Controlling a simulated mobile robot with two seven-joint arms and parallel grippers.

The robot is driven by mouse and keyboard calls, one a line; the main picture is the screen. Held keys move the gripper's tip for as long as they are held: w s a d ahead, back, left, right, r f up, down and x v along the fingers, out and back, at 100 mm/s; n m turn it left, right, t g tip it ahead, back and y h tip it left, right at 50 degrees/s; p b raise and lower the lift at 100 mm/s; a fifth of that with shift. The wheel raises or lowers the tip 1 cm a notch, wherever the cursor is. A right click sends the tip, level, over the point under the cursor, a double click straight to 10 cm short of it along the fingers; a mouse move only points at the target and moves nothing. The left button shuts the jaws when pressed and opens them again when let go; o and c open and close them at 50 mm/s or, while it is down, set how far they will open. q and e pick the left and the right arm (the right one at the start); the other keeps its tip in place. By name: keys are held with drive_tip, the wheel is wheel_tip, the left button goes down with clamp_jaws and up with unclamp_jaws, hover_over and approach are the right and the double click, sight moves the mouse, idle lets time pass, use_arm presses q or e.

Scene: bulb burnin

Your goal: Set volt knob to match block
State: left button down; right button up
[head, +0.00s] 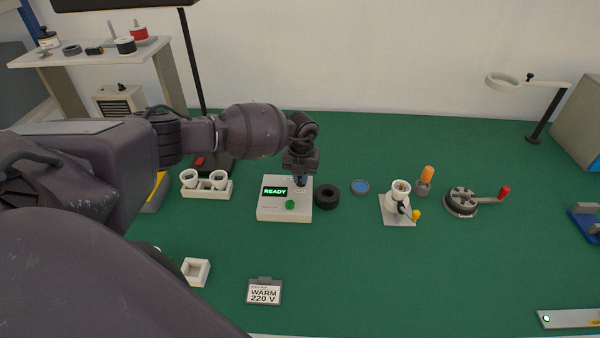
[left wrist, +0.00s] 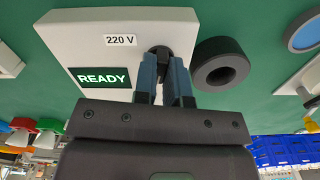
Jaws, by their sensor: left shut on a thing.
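The white control box (head: 270,212) stands mid-table with a lit READY display (head: 275,191) and a green button (head: 290,205). My left gripper (head: 300,181) reaches down over the box's back right part. In the left wrist view its blue fingers (left wrist: 163,64) are shut on the dark volt knob (left wrist: 160,51), which they partly hide. The label beside the knob reads 220 V (left wrist: 120,40). The knob's pointer cannot be made out. A small upright block (head: 264,293) at the front reads WARM 220 V. My right gripper is not in view.
A black ring (head: 327,196) stands close to the box's right side. A white double-socket holder (head: 206,191) is to its left. A blue disc (head: 360,187), a lamp socket on a plate (head: 398,205) and a red-handled crank (head: 463,202) are farther right. The front middle is clear.

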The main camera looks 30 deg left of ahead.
use_arm(q)
drive_tip(key=shift+n+p, duration=0.5)
drive_tip(key=shift+n, duration=0.5)
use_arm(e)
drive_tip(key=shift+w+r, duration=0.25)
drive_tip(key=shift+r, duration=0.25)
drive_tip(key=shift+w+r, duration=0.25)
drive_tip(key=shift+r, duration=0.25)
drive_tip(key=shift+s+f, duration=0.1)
use_arm(q)
drive_tip(key=c, duration=1.2)
unclamp_jaws()
drive_tip(key=shift+r, duration=0.45)
wheel_tip(320, 180, up, 10)
drive_tip(key=shift+f, duration=0.1)
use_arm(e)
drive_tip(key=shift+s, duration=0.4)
